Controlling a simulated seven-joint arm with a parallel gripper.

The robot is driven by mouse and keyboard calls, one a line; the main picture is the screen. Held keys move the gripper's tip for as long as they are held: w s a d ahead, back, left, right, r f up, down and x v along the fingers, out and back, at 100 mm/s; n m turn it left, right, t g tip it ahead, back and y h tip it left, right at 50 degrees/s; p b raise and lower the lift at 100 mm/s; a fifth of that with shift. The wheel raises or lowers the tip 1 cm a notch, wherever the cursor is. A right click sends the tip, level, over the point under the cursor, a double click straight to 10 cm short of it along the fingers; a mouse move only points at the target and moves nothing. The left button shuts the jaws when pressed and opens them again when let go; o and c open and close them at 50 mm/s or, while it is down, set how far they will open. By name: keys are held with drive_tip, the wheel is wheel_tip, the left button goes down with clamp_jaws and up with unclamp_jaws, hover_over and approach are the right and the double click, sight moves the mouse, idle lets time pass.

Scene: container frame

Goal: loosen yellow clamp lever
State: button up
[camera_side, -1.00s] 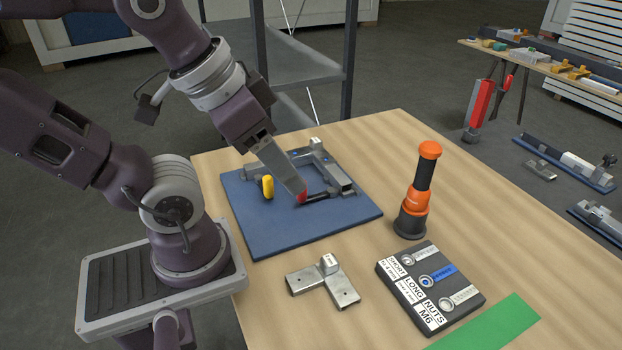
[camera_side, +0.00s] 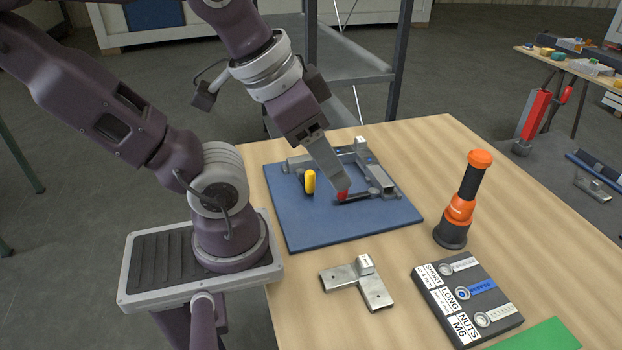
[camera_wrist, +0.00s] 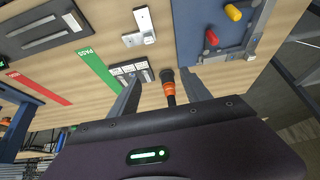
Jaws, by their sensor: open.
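The yellow clamp lever (camera_side: 310,181) stands upright at the left side of the metal frame on the blue board (camera_side: 310,230). It also shows at the top right of the wrist view (camera_wrist: 233,13). A red lever (camera_side: 343,195) sits on the near side of the frame, also in the wrist view (camera_wrist: 212,37). My gripper (camera_wrist: 160,79) is open and empty. In the side view its grey finger (camera_side: 328,165) overlaps the frame and ends by the red lever, right of the yellow one. Its height above the frame is hard to tell. Both levers lie outside the fingers in the wrist view.
An orange and black driver (camera_side: 462,200) stands upright right of the board. A metal corner piece (camera_side: 358,285) and a labelled hardware tray (camera_side: 440,305) lie in front. A green strip (camera_side: 540,335) is at the front edge. Bare wood separates them.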

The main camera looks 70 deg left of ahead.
drive_tip(key=w+a+g, duration=0.1)
drive_tip(key=w, duration=0.1)
drive_tip(key=w+a+g, duration=0.1)
drive_tip(key=w+a, duration=0.1)
drive_tip(key=w+a+g, duration=0.1)
drive_tip(key=w, duration=0.1)
drive_tip(key=shift+w+a+r+y, duration=0.2)
drive_tip(key=shift+r+y, duration=0.1)
drive_tip(key=shift+y, duration=0.1)
clamp_jaws()
drive_tip(key=w+a+f+m+g, duration=0.1)
drive_tip(key=w+a+f+g, duration=0.35)
drive_tip(key=a, duration=0.25)
drive_tip(key=w+a+f+m+g, duration=0.1)
drive_tip(key=w+a+f+g, duration=0.3)
drive_tip(key=a, duration=0.3)
drive_tip(key=shift+t, duration=0.75)
drive_tip(key=x, duration=1)
drive_tip(key=shift+d+f, duration=0.1)
drive_tip(key=shift+f, duration=0.35)
drive_tip(key=s, duration=0.3)
drive_tip(key=shift+s+a, duration=0.2)
drive_tip(key=shift+a, duration=0.1)
drive_tip(key=shift+s, duration=0.25)
